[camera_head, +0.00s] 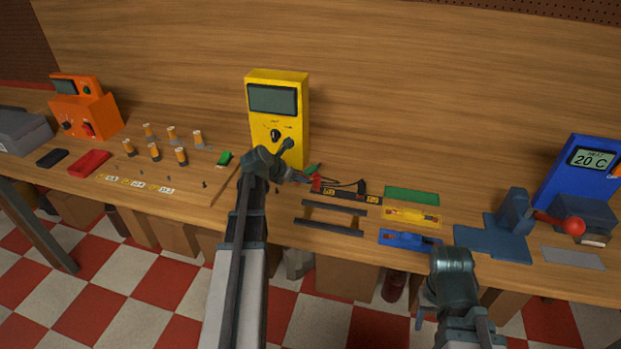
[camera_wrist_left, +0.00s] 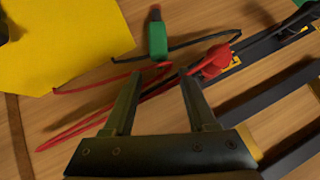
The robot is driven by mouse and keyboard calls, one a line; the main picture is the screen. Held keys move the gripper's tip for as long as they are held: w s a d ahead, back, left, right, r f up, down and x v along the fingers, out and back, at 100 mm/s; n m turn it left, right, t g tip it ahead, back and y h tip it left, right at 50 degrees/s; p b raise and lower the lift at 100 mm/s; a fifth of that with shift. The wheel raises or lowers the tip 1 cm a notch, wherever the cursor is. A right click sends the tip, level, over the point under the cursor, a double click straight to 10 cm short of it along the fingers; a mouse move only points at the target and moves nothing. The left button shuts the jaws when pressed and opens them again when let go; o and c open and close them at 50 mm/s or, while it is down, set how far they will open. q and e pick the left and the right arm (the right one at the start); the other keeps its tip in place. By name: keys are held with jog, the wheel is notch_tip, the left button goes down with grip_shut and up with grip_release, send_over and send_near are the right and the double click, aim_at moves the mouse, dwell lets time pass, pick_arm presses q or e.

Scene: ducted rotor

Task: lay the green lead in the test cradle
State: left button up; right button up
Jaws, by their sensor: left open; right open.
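The green lead's plug (camera_wrist_left: 157,38) lies on the wooden bench just beyond my left gripper's fingertips, and a bit of it shows in the head view (camera_head: 314,168). A dark strip with yellow labels (camera_head: 350,195), which seems to be the test cradle, lies to its right. A red lead's plug (camera_wrist_left: 212,62) is at the strip's near end. My left gripper (camera_wrist_left: 158,76) is open and empty, with thin red and dark wires passing beneath its fingers; it also shows in the head view (camera_head: 296,163). My right gripper (camera_head: 424,306) is open, low at the front edge, away from the leads.
A yellow meter (camera_head: 278,115) stands right behind my left gripper. Two dark bars (camera_head: 330,226) lie in front of the strip. Green (camera_head: 412,196), yellow (camera_head: 412,217) and blue (camera_head: 408,239) flat pieces lie to the right. A blue stand (camera_head: 495,242) is further right.

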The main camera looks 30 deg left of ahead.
pick_arm(q)
jog(key=shift+x, duration=0.8)
pick_arm(e)
jog(key=shift+f, duration=0.5)
pick_arm(q)
jog(key=shift+r, duration=0.1)
grip_shut()
jog(key=shift+r, duration=0.1)
pick_arm(e)
jog(key=shift+r, duration=0.15)
pick_arm(q)
notch_tip(320, 180, up, 10)
jog(key=p, duration=1)
pick_arm(e)
notch_tip(320, 180, up, 10)
